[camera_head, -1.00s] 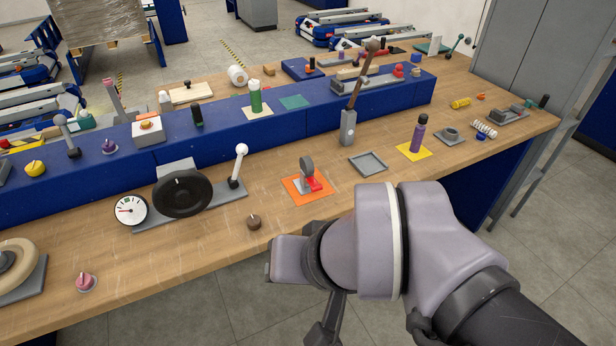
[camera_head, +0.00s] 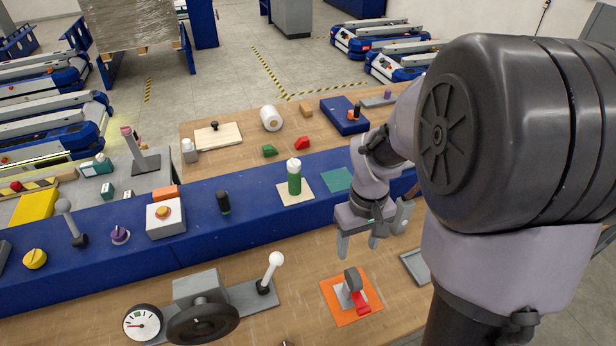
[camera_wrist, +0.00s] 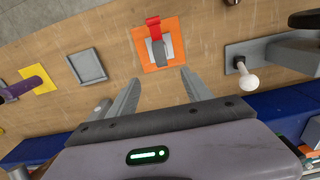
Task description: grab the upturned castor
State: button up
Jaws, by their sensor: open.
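The upturned castor (camera_head: 352,283) stands on an orange square mat (camera_head: 337,311) on the wooden bench. It has a grey wheel on top, a grey plate below and a red tab at its near side. My gripper (camera_head: 358,248) hangs above and just behind it, with its fingers apart and nothing between them. In the wrist view the castor (camera_wrist: 157,46) shows beyond the fingertips of my gripper (camera_wrist: 160,80), roughly centred between them. The fingers do not touch it.
A white-knobbed lever (camera_head: 271,270) stands left of the castor beside a black handwheel (camera_head: 203,323). A grey square tray (camera_head: 417,267) lies to the right. A blue raised shelf (camera_head: 260,213) runs behind, bearing a green bottle (camera_head: 295,180). Bare bench surrounds the mat.

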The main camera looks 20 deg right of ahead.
aim_at(355, 276)
jog(key=f, duration=0.1)
jog(key=s+f+b, duration=0.2)
jog(key=shift+s+a+f, duration=0.25)
jog(key=shift+a+f, duration=0.05)
jog(key=shift+f, duration=0.1)
jog(key=f+b, duration=0.1)
jog(key=f, duration=0.1)
jog(key=f+b, duration=0.1)
jog(key=f, duration=0.2)
jog(key=f+b, duration=0.1)
jog(key=f, duration=0.2)
jog(key=shift+w, duration=0.25)
notch_tip(355, 276, down, 6)
jog(key=shift+w+d+r+b, duration=0.1)
jog(key=shift+w+r+b, duration=0.1)
jog(key=shift+b, duration=1.05)
jog(key=shift+s+r, duration=0.1)
jog(key=shift+r, duration=0.05)
grip_shut()
